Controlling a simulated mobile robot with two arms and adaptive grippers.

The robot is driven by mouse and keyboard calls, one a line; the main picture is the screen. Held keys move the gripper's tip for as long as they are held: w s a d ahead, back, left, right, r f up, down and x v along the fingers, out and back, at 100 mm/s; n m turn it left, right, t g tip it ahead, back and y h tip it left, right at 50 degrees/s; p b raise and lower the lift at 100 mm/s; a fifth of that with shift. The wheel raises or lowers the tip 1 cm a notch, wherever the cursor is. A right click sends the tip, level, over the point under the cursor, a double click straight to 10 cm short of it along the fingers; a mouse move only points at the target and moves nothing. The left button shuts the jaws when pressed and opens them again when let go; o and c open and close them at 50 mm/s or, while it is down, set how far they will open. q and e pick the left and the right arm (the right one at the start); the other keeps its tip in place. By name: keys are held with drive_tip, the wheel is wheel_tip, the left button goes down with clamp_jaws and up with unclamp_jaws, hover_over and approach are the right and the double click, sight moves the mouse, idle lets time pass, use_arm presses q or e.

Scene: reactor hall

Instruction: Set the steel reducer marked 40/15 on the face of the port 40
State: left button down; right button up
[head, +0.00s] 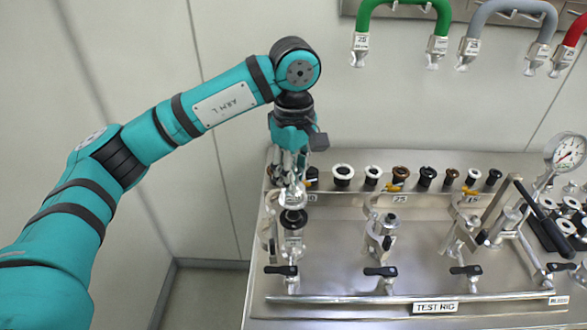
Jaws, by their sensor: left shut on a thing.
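My left gripper (290,172) points straight down over the left end of the test rig. It is shut on a shiny steel piece, the reducer (292,197), whose marking is too small to read. The reducer is upright, just above the leftmost port (293,219), which shows a dark ring on top. Whether the two touch I cannot tell. The label beside this port is partly hidden and seems to end in 0. An open clamp (267,232) hangs at the port's left side. My right gripper is not in view.
A row of black, white and brown rings (343,175) stands behind the ports. The middle port (383,226), labelled 25, and the right port (467,225), labelled 15, have clamps. Black-handled valves (380,272) line the front. A gauge (565,152) stands right; hoses (403,5) hang above.

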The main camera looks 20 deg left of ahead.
use_arm(q)
wheel_tip(320, 180, down, 2)
drive_tip(key=shift+a+f+b, duration=0.1)
drive_tip(key=shift+b, duration=0.35)
drive_tip(key=shift+f, duration=0.5)
drive_tip(key=shift+f+b, duration=0.6)
drive_tip(key=shift+f, duration=0.25)
drive_tip(key=shift+f+b, duration=0.25)
drive_tip(key=shift+b, duration=0.1)
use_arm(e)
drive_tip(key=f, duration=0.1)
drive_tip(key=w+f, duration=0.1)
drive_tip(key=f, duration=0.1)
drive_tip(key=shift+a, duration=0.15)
use_arm(q)
drive_tip(key=c, duration=1)
unclamp_jaws()
drive_tip(key=shift+r, duration=0.1)
